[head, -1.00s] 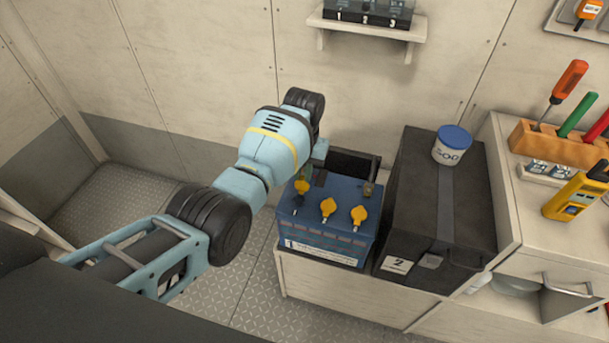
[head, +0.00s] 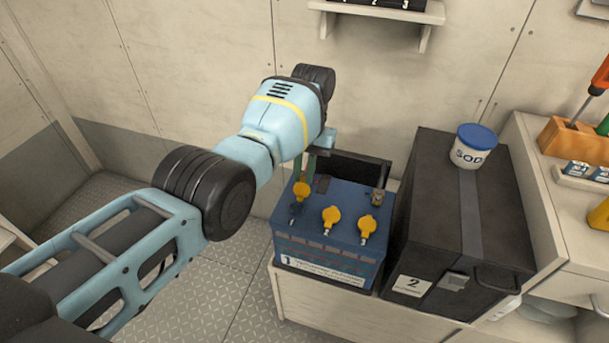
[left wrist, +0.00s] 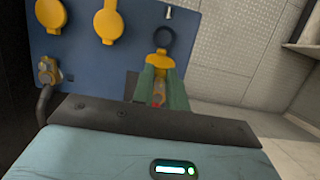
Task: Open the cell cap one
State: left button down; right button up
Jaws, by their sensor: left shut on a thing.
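The blue battery (head: 320,245) with label 1 stands on a pale bench and has three yellow cell caps on top. The cap at the left (head: 301,191), taken as cell cap one, is tipped up, and a dark round opening (head: 294,211) shows in front of it. The middle cap (head: 330,216) and right cap (head: 367,226) lie flat. My left gripper (head: 306,170) reaches the tipped cap from behind. In the left wrist view its green fingers (left wrist: 160,80) are shut on this cap (left wrist: 162,63), with a dark ring (left wrist: 165,40) beyond. My right gripper is not in view.
A black case (head: 430,215) labelled 2 stands close at the battery's right, with a blue-lidded tub (head: 474,147) on it. A wooden tool rack (head: 575,145) is farther right. A wall shelf (head: 400,12) is above. Open floor lies to the left.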

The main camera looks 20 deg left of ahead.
pick_arm(q)
jog(key=shift+s+f+g+b, duration=0.3)
jog(key=shift+f+b, duration=0.1)
jog(key=shift+f, duration=0.2)
jog(key=shift+r, duration=0.1)
jog(key=c, duration=1.4)
grip_release()
jog(key=shift+w+r, duration=0.1)
jog(key=shift+w, duration=0.05)
